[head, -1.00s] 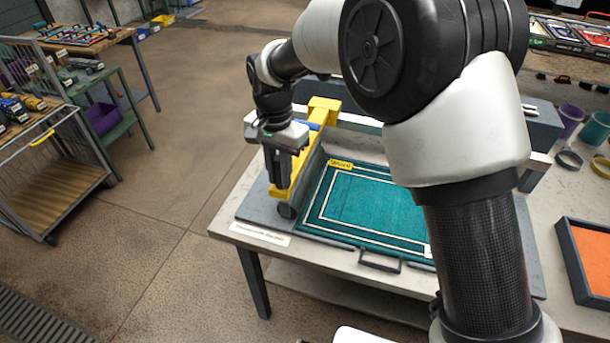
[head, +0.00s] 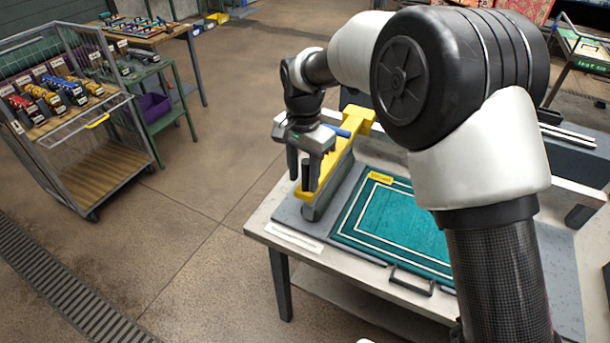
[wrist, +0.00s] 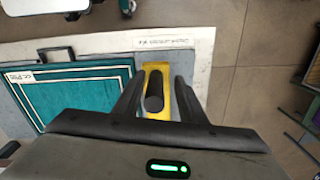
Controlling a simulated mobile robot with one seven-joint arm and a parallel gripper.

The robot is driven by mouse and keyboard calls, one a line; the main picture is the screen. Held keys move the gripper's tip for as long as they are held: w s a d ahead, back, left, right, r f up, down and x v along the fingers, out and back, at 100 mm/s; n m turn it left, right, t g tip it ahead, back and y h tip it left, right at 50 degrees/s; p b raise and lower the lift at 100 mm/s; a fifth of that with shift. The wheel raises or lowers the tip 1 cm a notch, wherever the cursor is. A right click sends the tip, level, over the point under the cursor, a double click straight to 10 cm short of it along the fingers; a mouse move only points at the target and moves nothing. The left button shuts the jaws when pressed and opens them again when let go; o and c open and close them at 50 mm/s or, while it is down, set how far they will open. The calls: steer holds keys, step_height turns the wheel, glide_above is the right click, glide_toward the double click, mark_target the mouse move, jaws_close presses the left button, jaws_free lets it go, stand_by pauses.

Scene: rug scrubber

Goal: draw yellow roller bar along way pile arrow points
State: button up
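The yellow roller bar (head: 345,148) lies along the left edge of the teal rug (head: 400,222) in the head view. Its yellow body also shows between my fingers in the wrist view (wrist: 154,112). My gripper (head: 307,180) is over the bar's near part. In the wrist view its two fingers (wrist: 158,100) stand apart on either side of a dark upright handle (wrist: 154,90), with gaps visible.
The rug lies on a grey board on a pale table (head: 262,222). A dark handle (head: 411,280) is at the board's front. A wire cart (head: 75,125) with several colored tools stands at left. The floor between cart and table is clear.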

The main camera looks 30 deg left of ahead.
steer(key=shift+d, duration=0.1)
step_height(320, 180, up, 18)
steer(key=shift+f, duration=0.25)
steer(key=shift+d, duration=0.1)
stand_by(0.5)
steer(key=s+d+r+t+y, duration=0.1)
steer(key=d+r, duration=0.3)
steer(key=d, duration=0.9)
steer(key=d+r+t, duration=0.2)
steer(key=d+r, duration=0.2)
steer(key=d, duration=0.8)
steer(key=s+d+f+n+t, duration=0.1)
steer(key=s+d+f, duration=0.2)
steer(key=s+d, duration=0.4)
steer(key=s+d+f+t+h, duration=0.1)
steer(key=s+d+f, duration=0.2)
steer(key=s+d, duration=0.3)
steer(key=shift+s+d+n+t+p, duration=0.3)
steer(key=shift+s+d+n+p, duration=0.1)
steer(key=shift+d, duration=1.85)
